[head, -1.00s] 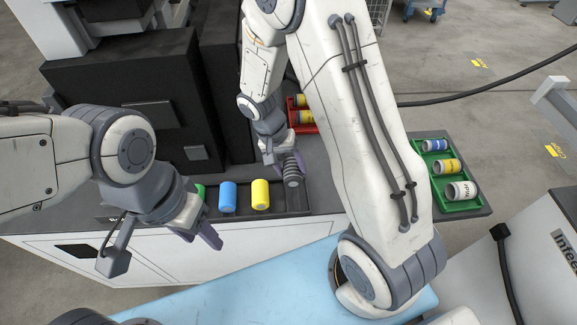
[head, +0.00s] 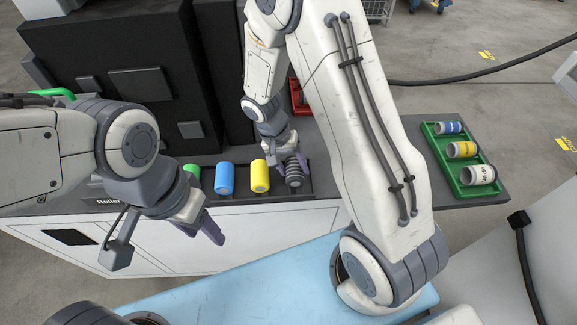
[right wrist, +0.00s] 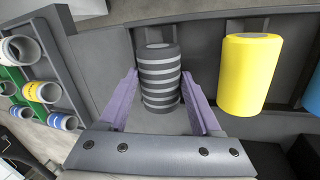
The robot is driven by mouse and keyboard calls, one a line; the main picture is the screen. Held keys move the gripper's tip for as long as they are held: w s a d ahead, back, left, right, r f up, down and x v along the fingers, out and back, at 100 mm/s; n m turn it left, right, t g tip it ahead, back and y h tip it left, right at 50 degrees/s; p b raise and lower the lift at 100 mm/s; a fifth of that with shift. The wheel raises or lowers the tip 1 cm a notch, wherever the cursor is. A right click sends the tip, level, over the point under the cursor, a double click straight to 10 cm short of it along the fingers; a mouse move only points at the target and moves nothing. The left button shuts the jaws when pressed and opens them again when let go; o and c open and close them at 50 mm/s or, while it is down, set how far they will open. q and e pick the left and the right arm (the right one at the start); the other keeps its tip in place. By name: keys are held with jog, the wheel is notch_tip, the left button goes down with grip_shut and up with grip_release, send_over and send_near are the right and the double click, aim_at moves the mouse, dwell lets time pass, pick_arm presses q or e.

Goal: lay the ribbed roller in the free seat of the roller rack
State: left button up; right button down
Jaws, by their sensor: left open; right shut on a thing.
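The ribbed roller (head: 295,175) is dark with grey bands. My right gripper (head: 290,166) is shut on it at the right end of the roller rack (head: 238,201). In the right wrist view, the fingers (right wrist: 160,108) lie on both sides of the ribbed roller (right wrist: 160,72). It lines up with the end seat, beside the yellow roller (right wrist: 250,75); whether it rests on the seat's bottom I cannot tell. The rack also holds a blue roller (head: 225,178) and a partly hidden green roller (head: 192,171). My left gripper (head: 206,234) is open and empty in front of the rack.
A green tray (head: 462,188) with several labelled rollers stands at the right end of the counter. A red tray (head: 298,98) is mostly hidden behind my right arm. A black machine block (head: 130,60) rises behind the rack. A light blue surface (head: 240,290) lies in front.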

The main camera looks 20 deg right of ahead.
grip_release()
jog(key=shift+w+a+r, duration=0.1)
jog(key=shift+r, duration=0.15)
jog(key=s+d+p+v, duration=0.1)
jog(key=p+v, duration=0.3)
jog(key=v, duration=1.1)
jog(key=shift+d+r+p, duration=0.2)
jog(key=shift+r+p, duration=0.1)
jog(key=shift+r, duration=0.3)
jog(key=shift+w, duration=0.1)
